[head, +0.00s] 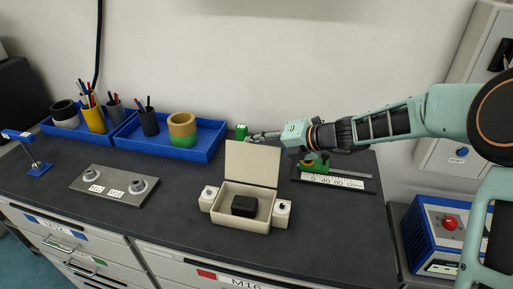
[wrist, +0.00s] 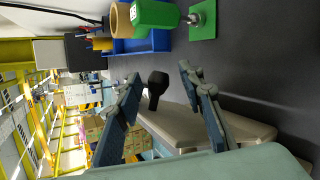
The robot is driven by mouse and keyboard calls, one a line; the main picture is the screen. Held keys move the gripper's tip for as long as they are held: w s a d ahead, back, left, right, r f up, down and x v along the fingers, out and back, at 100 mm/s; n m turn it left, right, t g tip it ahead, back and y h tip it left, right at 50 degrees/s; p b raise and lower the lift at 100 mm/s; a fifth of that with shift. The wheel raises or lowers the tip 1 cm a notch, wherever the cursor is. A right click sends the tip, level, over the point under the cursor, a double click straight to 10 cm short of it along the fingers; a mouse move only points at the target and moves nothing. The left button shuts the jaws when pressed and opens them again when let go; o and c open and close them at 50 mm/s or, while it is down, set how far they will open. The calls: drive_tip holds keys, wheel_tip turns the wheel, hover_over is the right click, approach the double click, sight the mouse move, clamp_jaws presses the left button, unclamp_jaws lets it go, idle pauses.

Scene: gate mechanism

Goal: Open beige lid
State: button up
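The beige lid (head: 252,163) stands upright at the back of an open beige box (head: 243,221), hinged along its rear edge. A dark block (head: 244,206) lies inside the box. My gripper (head: 252,137) is just behind and above the lid's top edge, its fingers pointing left. In the wrist view my gripper (wrist: 159,76) is open, its two fingers spread apart. I cannot tell whether a finger touches the lid.
White side blocks (head: 282,213) with knobs flank the box. A green slider on a scale (head: 335,178) lies right, below my arm. A blue tray (head: 165,148) with cups and a tan-green ring stands back left. A metal plate with two dials (head: 108,186) lies left. The front counter is clear.

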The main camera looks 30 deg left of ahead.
drive_tip(key=v, duration=1.1)
drive_tip(key=shift+d, duration=0.1)
